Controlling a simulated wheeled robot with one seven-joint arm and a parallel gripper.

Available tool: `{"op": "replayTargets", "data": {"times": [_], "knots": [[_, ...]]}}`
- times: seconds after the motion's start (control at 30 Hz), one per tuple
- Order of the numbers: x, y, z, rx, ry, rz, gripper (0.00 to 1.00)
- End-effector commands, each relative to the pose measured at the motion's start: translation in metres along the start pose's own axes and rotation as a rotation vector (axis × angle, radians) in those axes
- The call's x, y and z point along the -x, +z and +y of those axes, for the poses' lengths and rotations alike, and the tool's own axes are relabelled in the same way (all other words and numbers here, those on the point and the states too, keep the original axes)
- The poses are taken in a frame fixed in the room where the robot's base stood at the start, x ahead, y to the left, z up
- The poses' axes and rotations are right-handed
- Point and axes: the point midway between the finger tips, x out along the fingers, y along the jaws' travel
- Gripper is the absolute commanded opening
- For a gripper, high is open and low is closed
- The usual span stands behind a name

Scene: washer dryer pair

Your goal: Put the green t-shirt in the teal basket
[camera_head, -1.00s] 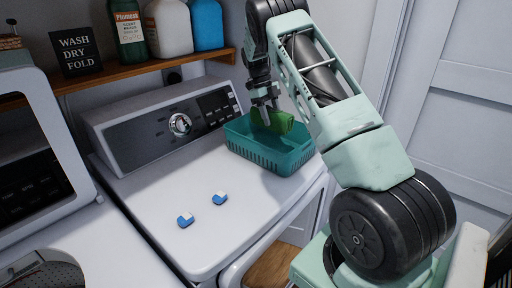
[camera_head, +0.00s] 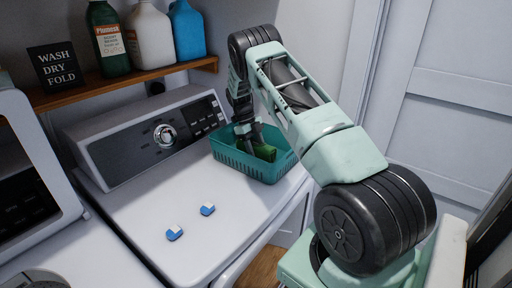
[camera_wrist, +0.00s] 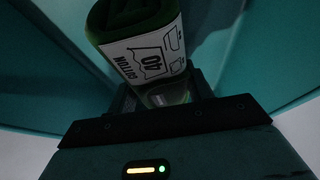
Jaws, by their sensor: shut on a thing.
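The green t-shirt (camera_head: 264,152) is a small folded or rolled bundle. In the wrist view the t-shirt (camera_wrist: 130,18) shows a white care label. My gripper (camera_head: 250,146) is shut on it and holds it down inside the teal basket (camera_head: 266,172). The basket stands upright on the white machine's top; its walls also fill the sides of the wrist view (camera_wrist: 40,70). I cannot tell whether the t-shirt touches the basket floor.
Two blue-and-white pods (camera_head: 174,233) lie on the machine top (camera_head: 150,205). The control panel (camera_head: 150,135) stands behind. A wooden shelf (camera_head: 130,82) with bottles and a sign (camera_head: 55,68) is above. A white door (camera_head: 460,130) is at the right.

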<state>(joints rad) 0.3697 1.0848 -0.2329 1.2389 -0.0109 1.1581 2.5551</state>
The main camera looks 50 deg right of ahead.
Motion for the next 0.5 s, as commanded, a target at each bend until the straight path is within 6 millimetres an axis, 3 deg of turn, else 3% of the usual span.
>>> {"op": "replayTargets", "data": {"times": [0.07, 0.1, 0.17, 0.5], "knots": [[-0.0023, 0.0008, 0.0, 0.0, 0.0, 0.001, 0.24], [-0.0017, 0.0006, 0.0, 0.0, 0.0, 0.001, 0.59], [-0.0015, 0.0004, 0.0001, 0.0, 0.0, 0.001, 0.72], [0.0018, -0.0004, 0.0001, 0.0, 0.0, 0.0, 0.72]]}}
